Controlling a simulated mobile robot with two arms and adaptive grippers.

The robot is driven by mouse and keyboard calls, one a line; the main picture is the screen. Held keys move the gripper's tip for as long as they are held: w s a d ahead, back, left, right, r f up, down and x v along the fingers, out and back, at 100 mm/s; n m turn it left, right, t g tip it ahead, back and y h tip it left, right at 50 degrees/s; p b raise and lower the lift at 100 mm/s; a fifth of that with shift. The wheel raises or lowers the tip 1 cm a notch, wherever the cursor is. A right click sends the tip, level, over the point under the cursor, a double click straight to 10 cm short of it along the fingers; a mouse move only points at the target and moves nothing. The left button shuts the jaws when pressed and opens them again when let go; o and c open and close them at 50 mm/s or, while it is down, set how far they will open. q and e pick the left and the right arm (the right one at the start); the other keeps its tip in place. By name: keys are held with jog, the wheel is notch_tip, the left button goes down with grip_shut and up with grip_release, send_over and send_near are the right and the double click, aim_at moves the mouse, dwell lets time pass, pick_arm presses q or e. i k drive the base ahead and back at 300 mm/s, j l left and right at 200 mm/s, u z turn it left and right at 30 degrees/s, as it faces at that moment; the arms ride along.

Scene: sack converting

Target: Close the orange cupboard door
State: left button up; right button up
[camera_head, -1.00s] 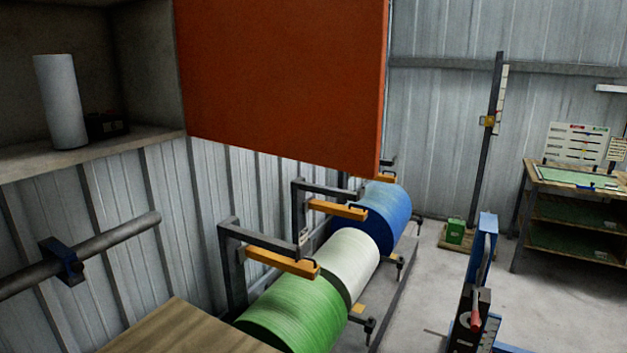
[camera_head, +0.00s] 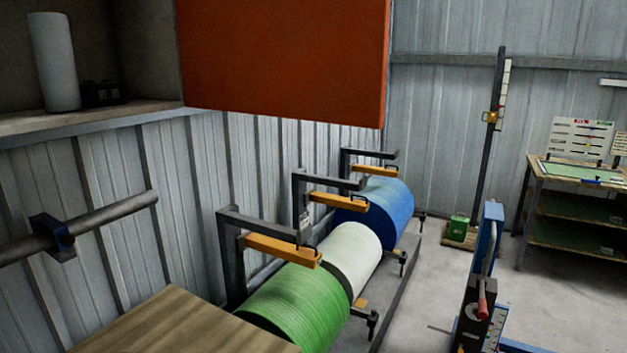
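The orange cupboard door (camera_head: 283,60) stands open at the top middle, swung out from the right side of the cupboard. Its top edge is cut off by the frame. The open cupboard (camera_head: 95,118) is at the upper left, with its bottom shelf and inner wall showing. Neither of my grippers shows in the head view, so their distance from the door cannot be told.
A white roll (camera_head: 54,62) and a small dark box (camera_head: 100,94) stand in the cupboard. Below are a wooden tabletop (camera_head: 180,325) and green (camera_head: 298,310), white (camera_head: 350,255) and blue (camera_head: 378,212) rolls on a rack.

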aim_at(319, 61)
jog(key=u, duration=0.75)
jog(key=i+l+u, duration=0.3)
jog(key=l, duration=0.15)
jog(key=l+u, duration=0.35)
jog(key=i+l+u, duration=0.15)
jog(key=l+u, duration=0.15)
jog(key=l, duration=0.35)
jog(key=l+u, duration=0.35)
jog(key=l, duration=1.05)
jog(key=i, duration=0.05)
